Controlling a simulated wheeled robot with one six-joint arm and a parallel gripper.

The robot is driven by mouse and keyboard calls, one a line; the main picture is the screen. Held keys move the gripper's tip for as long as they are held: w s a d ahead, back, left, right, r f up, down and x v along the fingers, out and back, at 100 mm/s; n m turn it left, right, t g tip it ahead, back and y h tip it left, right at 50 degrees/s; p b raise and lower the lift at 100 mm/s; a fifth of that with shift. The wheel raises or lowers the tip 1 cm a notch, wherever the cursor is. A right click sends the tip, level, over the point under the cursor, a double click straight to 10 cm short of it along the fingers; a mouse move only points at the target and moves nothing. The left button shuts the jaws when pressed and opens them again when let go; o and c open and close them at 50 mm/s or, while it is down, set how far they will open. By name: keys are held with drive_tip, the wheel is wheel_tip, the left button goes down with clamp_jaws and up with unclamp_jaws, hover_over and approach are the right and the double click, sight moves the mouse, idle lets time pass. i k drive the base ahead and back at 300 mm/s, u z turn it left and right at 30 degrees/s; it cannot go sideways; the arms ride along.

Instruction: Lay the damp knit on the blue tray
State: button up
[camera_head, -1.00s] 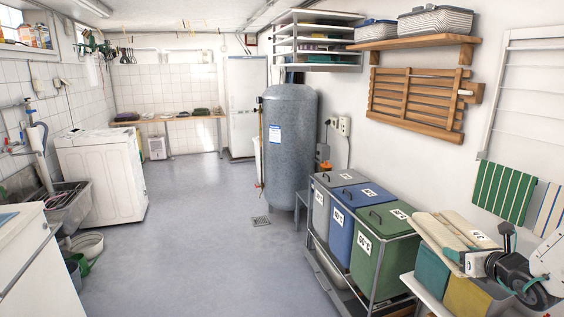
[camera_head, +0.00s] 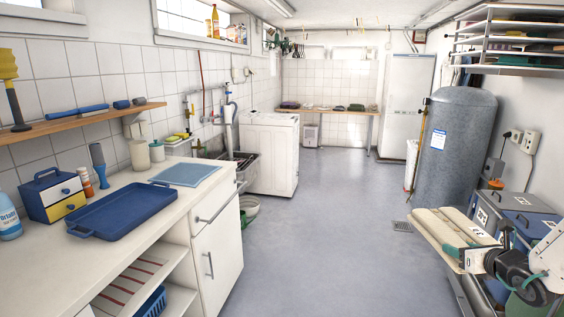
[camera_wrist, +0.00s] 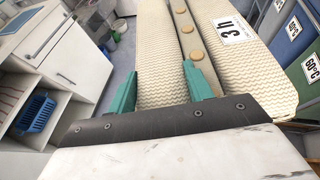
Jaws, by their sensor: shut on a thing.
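The damp knit, a cream ribbed piece with a buttoned band and a white tag, shows in the head view (camera_head: 452,236) and in the wrist view (camera_wrist: 160,50). My gripper (camera_head: 468,260) is shut on its near edge; the teal fingers also show in the wrist view (camera_wrist: 160,84). The knit sticks out flat from the fingers, held in the air at the lower right. The blue tray (camera_head: 122,212), dark blue with end handles, lies empty on the white counter at left, well apart from my gripper.
On the counter (camera_head: 50,262) a drawer box (camera_head: 57,196), bottles, jars and a light-blue mat (camera_head: 187,173) surround the tray. A wooden shelf (camera_head: 85,122) hangs above. Lidded bins (camera_head: 515,222) and a grey tank (camera_head: 450,150) stand right. The middle floor is clear.

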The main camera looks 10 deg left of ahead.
sight(132, 210)
drive_tip(key=u, duration=1.9)
drive_tip(key=i, duration=1.5)
